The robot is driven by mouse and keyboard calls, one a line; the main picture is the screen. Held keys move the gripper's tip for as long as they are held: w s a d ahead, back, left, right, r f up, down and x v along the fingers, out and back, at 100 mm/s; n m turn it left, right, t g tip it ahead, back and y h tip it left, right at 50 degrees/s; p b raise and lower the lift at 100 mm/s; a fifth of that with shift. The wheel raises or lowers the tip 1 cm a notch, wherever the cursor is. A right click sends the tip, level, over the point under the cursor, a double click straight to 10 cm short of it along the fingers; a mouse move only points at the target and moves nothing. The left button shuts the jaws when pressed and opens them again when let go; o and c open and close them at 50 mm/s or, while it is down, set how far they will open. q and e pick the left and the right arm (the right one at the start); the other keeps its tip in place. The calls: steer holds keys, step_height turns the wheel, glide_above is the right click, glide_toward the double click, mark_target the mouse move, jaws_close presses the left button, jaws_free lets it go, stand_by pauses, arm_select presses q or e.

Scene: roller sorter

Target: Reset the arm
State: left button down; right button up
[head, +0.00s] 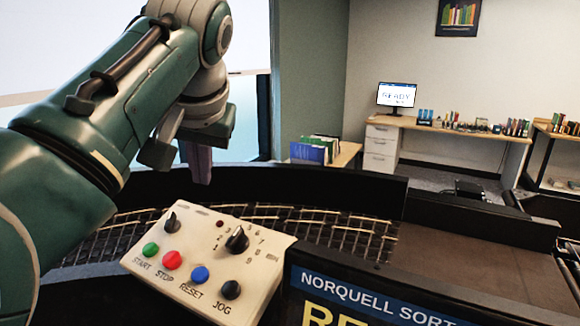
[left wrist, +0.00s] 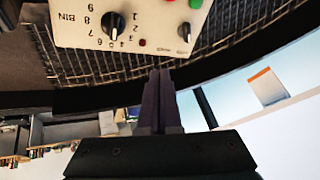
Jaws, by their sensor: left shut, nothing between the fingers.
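My left arm comes in from the left in the head view, and my left gripper (head: 197,165) points down behind the control box. In the left wrist view my left gripper (left wrist: 160,75) is shut, its dark fingers together and empty. The beige control box (head: 205,262) carries START, STOP, RESET and JOG buttons and two black knobs. It also shows upside down in the left wrist view (left wrist: 75,32). The fingertips are apart from the box's buttons and knobs in the head view. My right gripper is not in view.
The curved roller conveyor (head: 340,232) with dark side walls runs behind the box. A sign (head: 390,305) stands at the front, partly cut off. A small table with books (head: 315,150) and a desk with a monitor (head: 397,95) reading READY stand farther back.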

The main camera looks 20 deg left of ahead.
arm_select(q)
steer(key=shift+m, duration=0.3)
steer(key=s+f, duration=0.4)
steer(key=f, duration=0.1)
steer(key=shift+s+f, duration=0.2)
steer(key=shift+s, duration=0.2)
steer(key=s+d+f+m+g+h, duration=0.1)
steer(key=s+d+f+m+h, duration=0.2)
steer(key=s, duration=0.9)
steer(key=s+d+f+m+g+h, duration=0.1)
steer(key=s+d+f, duration=0.3)
steer(key=s, duration=0.9)
step_height(320, 180, up, 16)
steer(key=p, duration=1.6)
steer(key=shift+s+a+f, duration=0.15)
steer(key=shift+s+a, duration=0.15)
steer(key=shift+a, duration=0.1)
